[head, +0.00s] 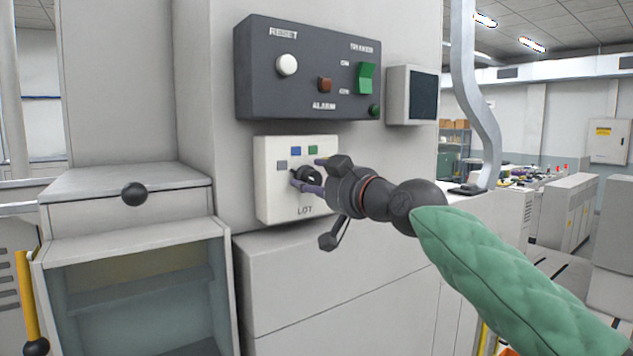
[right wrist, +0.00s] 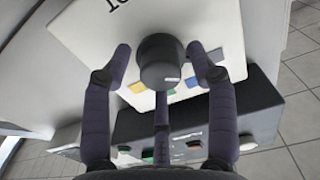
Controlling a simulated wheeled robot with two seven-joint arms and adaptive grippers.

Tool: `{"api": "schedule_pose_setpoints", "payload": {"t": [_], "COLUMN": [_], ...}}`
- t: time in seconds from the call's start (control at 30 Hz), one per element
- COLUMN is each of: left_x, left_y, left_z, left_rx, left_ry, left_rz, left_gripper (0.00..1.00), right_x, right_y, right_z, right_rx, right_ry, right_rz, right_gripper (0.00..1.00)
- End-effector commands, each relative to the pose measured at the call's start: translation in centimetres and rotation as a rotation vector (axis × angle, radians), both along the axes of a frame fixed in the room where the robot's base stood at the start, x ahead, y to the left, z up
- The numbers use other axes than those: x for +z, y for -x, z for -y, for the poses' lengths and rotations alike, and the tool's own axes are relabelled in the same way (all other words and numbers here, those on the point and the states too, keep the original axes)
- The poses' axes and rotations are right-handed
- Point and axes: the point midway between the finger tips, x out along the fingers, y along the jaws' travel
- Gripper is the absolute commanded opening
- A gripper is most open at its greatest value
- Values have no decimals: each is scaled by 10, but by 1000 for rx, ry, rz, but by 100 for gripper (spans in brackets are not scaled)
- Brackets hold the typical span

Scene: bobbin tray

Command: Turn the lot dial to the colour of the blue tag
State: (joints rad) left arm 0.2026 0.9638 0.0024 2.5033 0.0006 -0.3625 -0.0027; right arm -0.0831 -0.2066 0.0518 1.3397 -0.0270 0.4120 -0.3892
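The lot dial is a black round knob (head: 308,175) on a white panel (head: 275,203) marked LOT. Above it are a grey square (head: 282,165), a blue square (head: 295,151) and a green square (head: 313,149). My right gripper (head: 304,177) reaches the dial from the right. In the right wrist view its fingers (right wrist: 160,56) stand open on both sides of the knob (right wrist: 158,65), with narrow gaps. Blue (right wrist: 190,82) and yellow (right wrist: 137,87) squares show beside the knob there. I cannot tell which colour the dial points to. No separate blue tag is clearly visible. My left gripper is out of view.
A dark control box (head: 310,95) with a white reset button (head: 287,65), a red alarm button (head: 324,84) and a green switch (head: 366,78) sits just above the panel. A small screen (head: 412,95) is to its right. A cabinet with a black ball knob (head: 134,194) stands left.

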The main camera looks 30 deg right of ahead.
Motion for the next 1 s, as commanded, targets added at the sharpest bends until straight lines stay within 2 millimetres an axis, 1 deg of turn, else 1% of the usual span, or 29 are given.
{"api": "schedule_pose_setpoints", "payload": {"t": [0.03, 0.13, 0.17, 0.37, 0.57, 0.77, 1.0], "left_x": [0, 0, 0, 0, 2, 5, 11], "left_y": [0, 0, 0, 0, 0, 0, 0], "left_z": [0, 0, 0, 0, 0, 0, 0], "left_rx": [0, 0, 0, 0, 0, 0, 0], "left_ry": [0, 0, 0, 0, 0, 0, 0], "left_rz": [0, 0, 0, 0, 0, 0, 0], "left_gripper": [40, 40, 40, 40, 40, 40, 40], "right_x": [0, 0, 0, 0, 0, 0, 1], "right_y": [0, 0, 0, 0, 0, 0, 0], "right_z": [0, 0, 0, 0, 0, -1, 0], "right_rx": [0, 0, 0, 0, 1, 2, 2], "right_ry": [0, 0, 0, -6, -62, -186, -381], "right_rz": [0, 0, 0, -1, -7, -16, -31], "right_gripper": [38, 10, 5, 5, 5, 5, 5]}}
